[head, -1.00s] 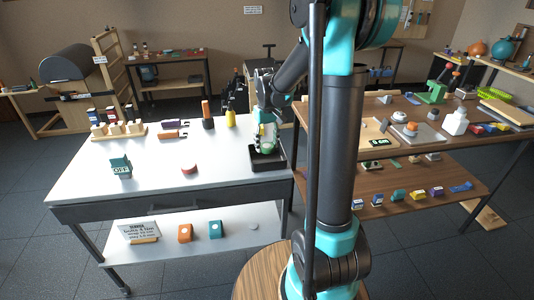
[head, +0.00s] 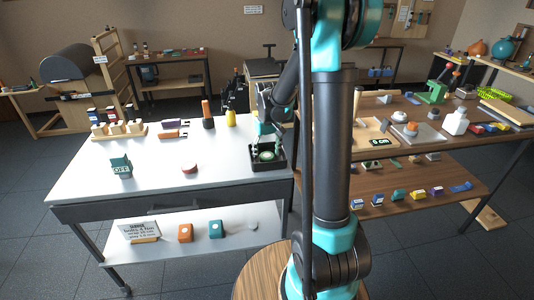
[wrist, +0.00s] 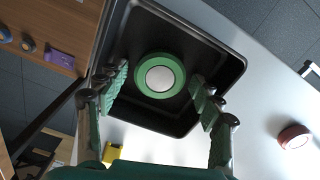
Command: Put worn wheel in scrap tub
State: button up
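The worn wheel is a green ring with a pale centre (wrist: 160,76). It lies flat on the floor of the black scrap tub (wrist: 222,58), near the tub's middle in the wrist view. In the head view, the wheel (head: 266,155) shows inside the tub (head: 284,164) at the right end of the white table. My gripper (wrist: 160,82) is open, with its green fingers spread on either side of the wheel and visible gaps between. In the head view, my gripper (head: 266,142) is over the tub.
A red round piece (head: 189,169) lies on the white table (head: 225,178) left of the tub. A green OFF block (head: 120,167) and an orange-topped bottle (head: 207,114) stand farther left. A brown workbench (head: 430,160) with several items is at right. The table's middle is mostly clear.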

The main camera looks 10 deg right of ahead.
aim_at(267, 155)
jog(key=shift+r, duration=0.15)
notch_tip(267, 155, up, 12)
jog(key=s+d+f+m+t, duration=0.1)
jog(key=s+d+f+t, duration=0.1)
jog(key=s+f, duration=0.4)
jog(key=s+d+f+m+t, duration=0.2)
jog(key=s+f, duration=0.5)
jog(key=s, duration=0.9)
jog(key=shift+f, duration=0.2)
